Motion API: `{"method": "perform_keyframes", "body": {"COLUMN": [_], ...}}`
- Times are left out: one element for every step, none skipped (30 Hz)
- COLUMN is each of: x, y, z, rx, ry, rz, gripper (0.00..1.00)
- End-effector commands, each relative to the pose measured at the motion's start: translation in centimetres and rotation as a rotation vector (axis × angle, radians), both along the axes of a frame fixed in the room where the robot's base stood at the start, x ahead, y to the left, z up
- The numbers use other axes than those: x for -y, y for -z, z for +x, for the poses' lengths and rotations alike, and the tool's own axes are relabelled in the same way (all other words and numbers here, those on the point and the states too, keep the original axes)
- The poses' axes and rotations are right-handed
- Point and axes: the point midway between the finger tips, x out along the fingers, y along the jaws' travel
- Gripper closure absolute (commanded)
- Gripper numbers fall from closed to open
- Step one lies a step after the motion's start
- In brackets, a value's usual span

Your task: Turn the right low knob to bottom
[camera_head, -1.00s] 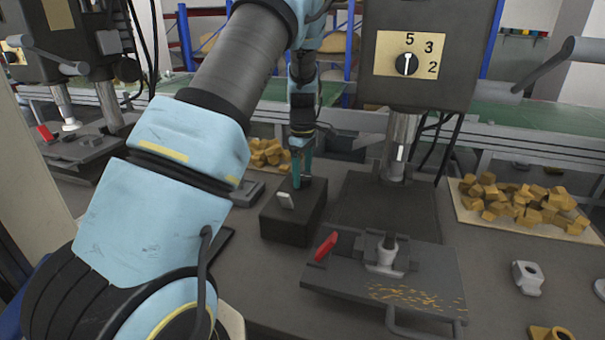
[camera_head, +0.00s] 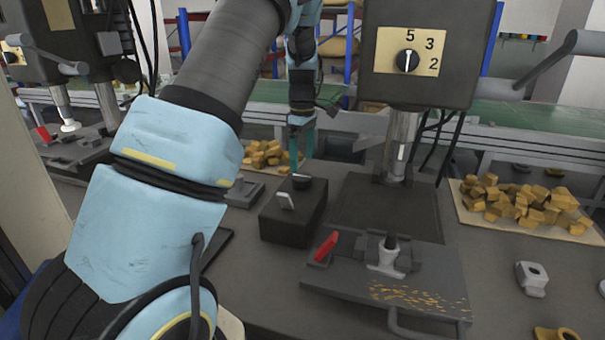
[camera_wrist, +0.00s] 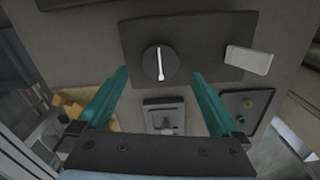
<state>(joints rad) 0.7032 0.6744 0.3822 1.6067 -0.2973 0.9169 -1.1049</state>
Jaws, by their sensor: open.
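The low knob (camera_head: 301,182) is a round black knob with a white pointer line, on top of a dark box (camera_head: 291,228).
The drill press head carries another knob (camera_head: 407,61) on a yellow plate marked 5, 3, 2. A vise with a red handle (camera_head: 327,246) stands in front right of the box. Yellow blocks lie on a tray (camera_head: 470,214) at right.

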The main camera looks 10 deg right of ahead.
Motion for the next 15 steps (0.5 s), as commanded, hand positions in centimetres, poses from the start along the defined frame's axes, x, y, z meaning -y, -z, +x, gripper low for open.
{"method": "perform_keyframes", "body": {"x": [0.1,0.1,0.1,0.0,0.0,0.0,0.0,0.0,0.0,0.0,0.0,0.0,0.0,0.0,0.0], "y": [-0.9,-1.4,-2.2,-2.7,-3.1,-3.6,-4.0,-4.3,-4.6,-4.8,-5.0,-5.1,-5.2,-5.2,-5.3], "z": [0.1,0.1,0.1,0.1,0.1,0.1,0.1,0.1,0.1,0.0,0.0,0.0,0.0,0.0,0.0], "rx": [0.004,0.003,0.004,0.003,0.002,0.003,0.002,0.002,0.002,0.001,0.001,0.0,0.0,0.0,0.0], "ry": [0.0,0.0,0.0,0.0,0.0,0.0,0.0,0.0,-0.001,-0.001,-0.001,-0.001,-0.001,-0.001,-0.001], "rz": [-0.003,-0.003,-0.003,-0.003,-0.002,-0.001,-0.001,-0.001,-0.001,-0.001,-0.001,0.0,0.0,0.0,0.0], "gripper": [0.0,0.0,0.0,0.0,0.0,0.0,0.0,0.0,0.0,0.0,0.0,0.0,0.0,0.0,0.0]}}
